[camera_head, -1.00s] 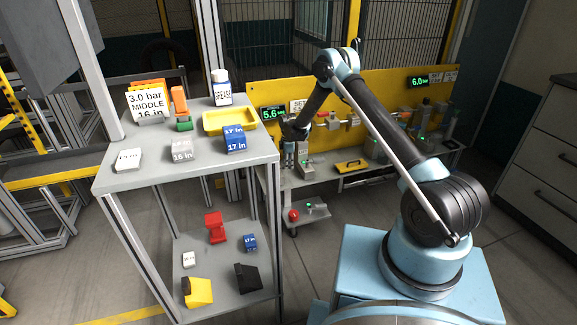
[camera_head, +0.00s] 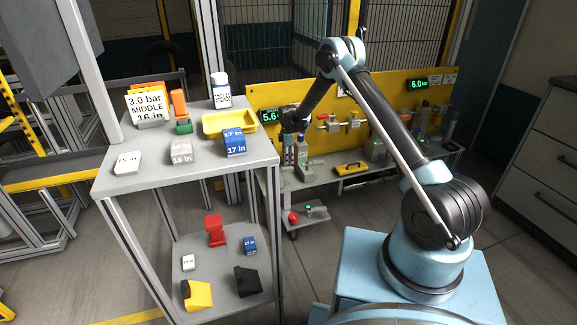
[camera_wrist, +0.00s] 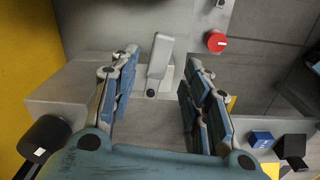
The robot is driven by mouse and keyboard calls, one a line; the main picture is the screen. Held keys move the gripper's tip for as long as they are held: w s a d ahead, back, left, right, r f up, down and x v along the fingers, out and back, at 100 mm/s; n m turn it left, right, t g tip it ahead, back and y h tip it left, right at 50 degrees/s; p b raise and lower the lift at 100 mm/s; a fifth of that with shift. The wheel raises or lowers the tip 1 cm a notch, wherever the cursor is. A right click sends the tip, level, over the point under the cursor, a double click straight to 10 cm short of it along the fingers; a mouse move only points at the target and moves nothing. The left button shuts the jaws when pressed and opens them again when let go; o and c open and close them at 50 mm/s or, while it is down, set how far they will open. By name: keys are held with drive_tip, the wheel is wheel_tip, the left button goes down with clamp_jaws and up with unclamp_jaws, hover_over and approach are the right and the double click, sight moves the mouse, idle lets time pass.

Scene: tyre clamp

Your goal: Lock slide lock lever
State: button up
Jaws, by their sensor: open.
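The slide lock lever seems to be the pale grey tapered lever (camera_wrist: 165,55) in the wrist view, with a black round pin at its near end. My gripper (camera_wrist: 158,66) is open, with one blue-padded finger on each side of the lever and a gap to each. I cannot tell how deep the fingertips reach beside it. In the head view my gripper (camera_head: 289,150) points down by the clamp bench, small and partly hidden by the wrist.
A red round knob (camera_wrist: 216,42) sits beyond the right finger. A black cylinder (camera_wrist: 44,138) is at lower left. The yellow panel (camera_head: 385,92) stands behind the bench. The grey cart (camera_head: 205,165) with labelled blocks and a yellow tray (camera_head: 229,122) stands to the left.

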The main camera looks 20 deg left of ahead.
sight(288, 167)
wheel_tip(288, 167, up, 6)
idle(0.4)
drive_tip(key=shift+r, duration=0.1)
